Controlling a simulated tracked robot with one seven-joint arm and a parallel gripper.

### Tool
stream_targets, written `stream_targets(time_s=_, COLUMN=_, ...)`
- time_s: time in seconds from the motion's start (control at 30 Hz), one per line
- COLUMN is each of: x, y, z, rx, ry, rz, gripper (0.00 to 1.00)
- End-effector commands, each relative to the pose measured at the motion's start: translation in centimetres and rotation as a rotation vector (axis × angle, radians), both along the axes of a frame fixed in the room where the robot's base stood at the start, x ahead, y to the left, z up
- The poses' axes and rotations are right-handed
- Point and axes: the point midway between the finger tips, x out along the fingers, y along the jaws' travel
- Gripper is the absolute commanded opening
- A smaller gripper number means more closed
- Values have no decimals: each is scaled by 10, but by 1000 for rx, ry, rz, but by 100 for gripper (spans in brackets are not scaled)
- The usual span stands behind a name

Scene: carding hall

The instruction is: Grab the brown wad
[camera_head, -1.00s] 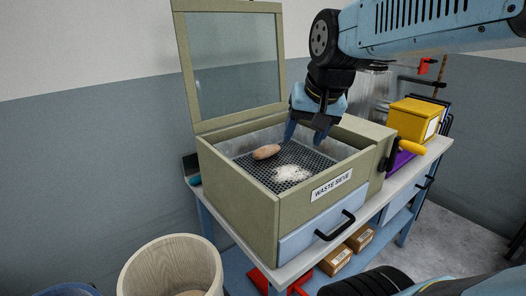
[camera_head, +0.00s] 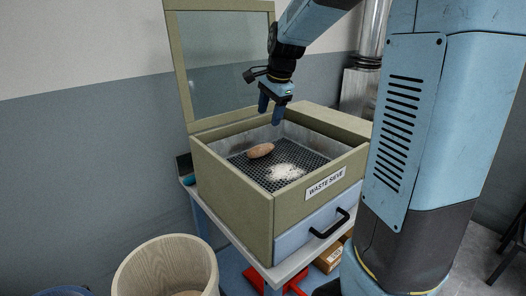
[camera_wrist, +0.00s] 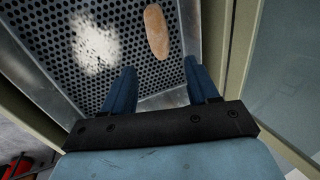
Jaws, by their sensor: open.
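The brown wad (camera_head: 260,150) is an oblong lump lying on the dark perforated mesh of the waste sieve (camera_head: 236,203), near its left side. It also shows in the wrist view (camera_wrist: 157,31), ahead of the fingertips and a little to the right of the middle. My gripper (camera_head: 270,112) is open and empty, pointing down above the back part of the sieve box. In the wrist view the two blue fingers (camera_wrist: 157,78) stand apart with bare mesh and the metal wall between them. The wad is clear of both fingers.
A heap of white fluff (camera_head: 285,172) lies on the mesh beside the wad. The sieve's raised glass lid (camera_head: 229,66) stands behind, close to my gripper. The box walls rise around the mesh. A wooden tub (camera_head: 140,278) stands at the front left.

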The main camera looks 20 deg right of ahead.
Motion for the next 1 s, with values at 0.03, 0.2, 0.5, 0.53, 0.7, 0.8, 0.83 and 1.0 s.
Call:
stream_targets(time_s=0.03, x=2, y=1, z=-4, rx=1, ry=3, rz=-4, gripper=59)
stream_targets(time_s=0.2, x=8, y=4, z=-29, rx=1, ry=6, rz=-3, gripper=59)
stream_targets(time_s=0.5, x=21, y=8, z=-73, rx=2, ry=4, rz=-2, gripper=59)
stream_targets(time_s=0.53, x=22, y=9, z=-75, rx=1, ry=3, rz=-3, gripper=59)
stream_targets(time_s=0.7, x=23, y=9, z=-83, rx=1, ry=3, rz=-3, gripper=59)
stream_targets(time_s=0.8, x=25, y=10, z=-92, rx=1, ry=4, rz=-4, gripper=59)
stream_targets(time_s=0.83, x=26, y=10, z=-96, rx=1, ry=5, rz=-4, gripper=59)
stream_targets(time_s=1.0, x=32, y=12, z=-118, rx=1, ry=4, rz=-4, gripper=59)
